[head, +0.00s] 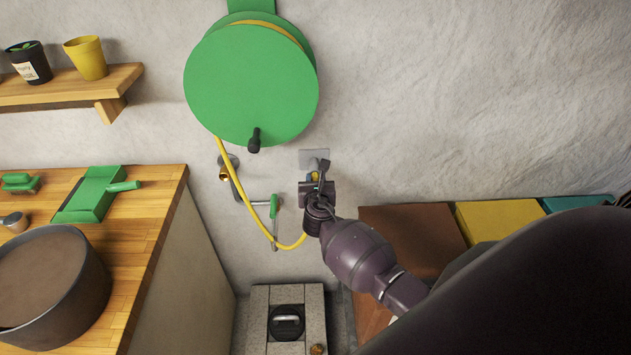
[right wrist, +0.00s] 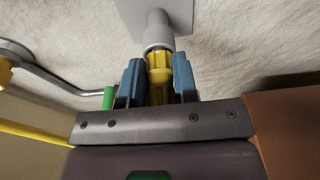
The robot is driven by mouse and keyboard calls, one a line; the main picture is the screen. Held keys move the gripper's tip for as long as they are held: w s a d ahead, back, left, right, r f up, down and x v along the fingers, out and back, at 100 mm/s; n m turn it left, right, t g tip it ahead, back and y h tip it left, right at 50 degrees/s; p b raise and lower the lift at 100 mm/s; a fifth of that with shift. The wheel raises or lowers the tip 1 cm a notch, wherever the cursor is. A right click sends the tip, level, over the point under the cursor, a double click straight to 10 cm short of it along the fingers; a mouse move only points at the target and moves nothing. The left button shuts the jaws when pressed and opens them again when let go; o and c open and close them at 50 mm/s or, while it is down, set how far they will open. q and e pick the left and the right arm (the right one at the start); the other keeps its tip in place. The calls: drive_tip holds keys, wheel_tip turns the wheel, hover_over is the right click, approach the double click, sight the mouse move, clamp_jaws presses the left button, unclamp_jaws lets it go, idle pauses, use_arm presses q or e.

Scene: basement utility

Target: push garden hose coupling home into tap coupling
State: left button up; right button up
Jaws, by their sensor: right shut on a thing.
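My right gripper (head: 317,181) is at the wall below the hose reel. In the right wrist view its blue fingers (right wrist: 158,82) are shut on the yellow garden hose coupling (right wrist: 160,62). The coupling's far end meets a grey round stub (right wrist: 158,33) on a square grey wall plate (head: 314,158). They look in line, but I cannot tell how deep the coupling sits or whether this stub is the tap coupling. A brass fitting (head: 224,175) on a grey pipe is to the left. The yellow hose (head: 262,228) loops from the reel to my gripper. My left gripper is out of view.
The green hose reel (head: 245,85) hangs above. A grey pipe with a green handle (head: 274,207) is close to the left of my gripper. A wooden worktop (head: 150,215) stands left; brown and yellow boxes (head: 497,218) stand right.

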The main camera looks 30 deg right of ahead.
drive_tip(key=shift+s, duration=0.15)
drive_tip(key=shift+f+p+v, duration=0.2)
drive_tip(key=shift+p+v, duration=0.3)
drive_tip(key=shift+v, duration=0.6)
drive_tip(key=shift+f+p+v, duration=0.2)
drive_tip(key=shift+p+v, duration=0.25)
drive_tip(key=shift+v, duration=0.7)
drive_tip(key=shift+a, duration=0.1)
